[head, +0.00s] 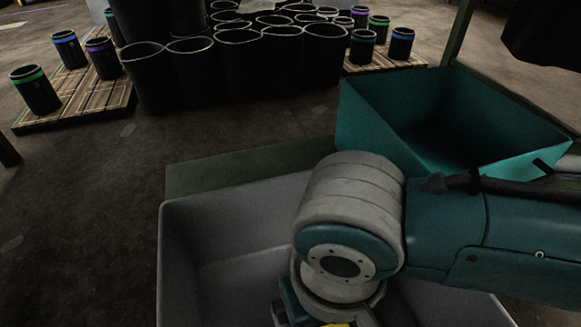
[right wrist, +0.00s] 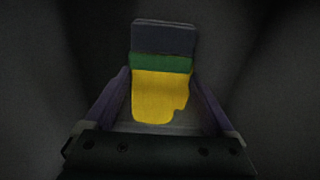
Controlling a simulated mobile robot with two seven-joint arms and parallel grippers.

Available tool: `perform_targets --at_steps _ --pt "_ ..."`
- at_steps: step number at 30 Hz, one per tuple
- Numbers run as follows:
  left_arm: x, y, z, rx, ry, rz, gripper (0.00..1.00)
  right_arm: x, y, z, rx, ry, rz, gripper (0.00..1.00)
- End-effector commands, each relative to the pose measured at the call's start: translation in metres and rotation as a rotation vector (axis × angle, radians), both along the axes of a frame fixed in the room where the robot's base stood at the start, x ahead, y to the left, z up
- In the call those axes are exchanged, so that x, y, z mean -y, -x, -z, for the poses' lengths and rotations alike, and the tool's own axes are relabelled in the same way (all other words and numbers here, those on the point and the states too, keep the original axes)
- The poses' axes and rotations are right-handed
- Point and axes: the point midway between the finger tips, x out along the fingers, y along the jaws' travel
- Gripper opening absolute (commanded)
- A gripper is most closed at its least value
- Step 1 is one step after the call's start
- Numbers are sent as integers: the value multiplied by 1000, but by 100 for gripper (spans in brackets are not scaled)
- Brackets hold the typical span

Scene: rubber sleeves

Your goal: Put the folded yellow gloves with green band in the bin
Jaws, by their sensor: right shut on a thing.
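In the right wrist view, the folded yellow gloves (right wrist: 158,98) with a green band and a dark cuff end lie between the two fingers of my right gripper (right wrist: 162,110). The gripper is shut on them. In the head view, my right arm reaches over a grey bin (head: 225,235), and a small bit of yellow (head: 337,324) shows at the bottom edge below the wrist. Most of the gloves and the gripper are hidden there by the arm or cut off by the frame. My left gripper is not in view.
A teal hopper-like container (head: 385,125) stands behind my right arm. Several black cylinders crowd the back, some with coloured bands, such as a green-banded one (head: 36,92) on a wooden pallet (head: 75,113) at the left. The floor left of the grey bin is clear.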

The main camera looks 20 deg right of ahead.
Motion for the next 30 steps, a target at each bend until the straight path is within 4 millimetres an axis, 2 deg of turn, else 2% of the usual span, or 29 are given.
perform_targets --at_steps 16,17,19,20,26,30 --pt "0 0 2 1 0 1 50 0 0 11 1 -1 0 29" --pt "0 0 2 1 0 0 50 0 0 11 1 0 0 91" --pt "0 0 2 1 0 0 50 0 0 11 1 0 0 99" --pt "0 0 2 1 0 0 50 0 0 11 1 0 0 100" --pt "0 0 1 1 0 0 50 0 0 11 1 0 -1 100" --pt "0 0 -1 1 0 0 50 0 -1 0 3 -1 -2 100"
